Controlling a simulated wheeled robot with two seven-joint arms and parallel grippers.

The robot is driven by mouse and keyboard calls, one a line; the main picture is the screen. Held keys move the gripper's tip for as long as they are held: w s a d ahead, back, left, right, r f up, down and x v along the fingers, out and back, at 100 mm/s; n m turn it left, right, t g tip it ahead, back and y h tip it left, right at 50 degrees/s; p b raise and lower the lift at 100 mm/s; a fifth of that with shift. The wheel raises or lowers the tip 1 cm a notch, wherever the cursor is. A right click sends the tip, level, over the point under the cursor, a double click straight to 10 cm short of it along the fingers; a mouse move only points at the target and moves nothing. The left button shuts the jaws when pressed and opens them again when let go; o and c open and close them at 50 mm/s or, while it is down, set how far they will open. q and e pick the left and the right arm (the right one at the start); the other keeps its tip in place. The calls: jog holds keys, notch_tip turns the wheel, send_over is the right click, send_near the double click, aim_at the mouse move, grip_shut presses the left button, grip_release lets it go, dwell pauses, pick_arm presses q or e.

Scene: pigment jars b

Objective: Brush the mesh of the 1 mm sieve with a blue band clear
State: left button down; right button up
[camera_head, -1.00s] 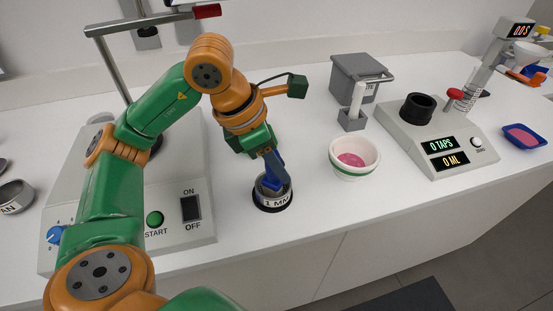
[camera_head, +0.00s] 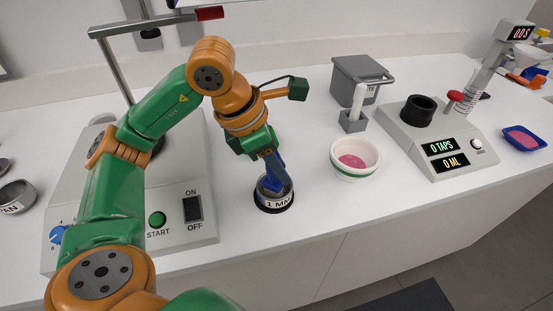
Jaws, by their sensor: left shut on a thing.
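The sieve (camera_head: 274,206), a small round grey-walled vessel, stands on the bench below my left gripper. A white label on its front begins "1 M", and a dark ring runs around its foot. My left gripper (camera_head: 271,168) points down over the sieve and is shut on a blue thing (camera_head: 274,184), probably the brush. The blue thing's lower end is inside the sieve's rim. The mesh, any bristles and any blue band are hidden or too small to tell. My right gripper is not in view.
A white bowl (camera_head: 343,171) with pink powder stands right of the sieve. Behind it are a grey holder (camera_head: 353,122) and a grey bin (camera_head: 350,88). A tap device (camera_head: 459,162) reads "0 TAPS". A machine with START (camera_head: 157,220) stands left.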

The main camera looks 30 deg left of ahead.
pick_arm(q)
jog(key=shift+w+a, duration=0.3)
jog(key=shift+w, duration=0.1)
notch_tip(320, 180, up, 9)
jog(key=p, duration=0.8)
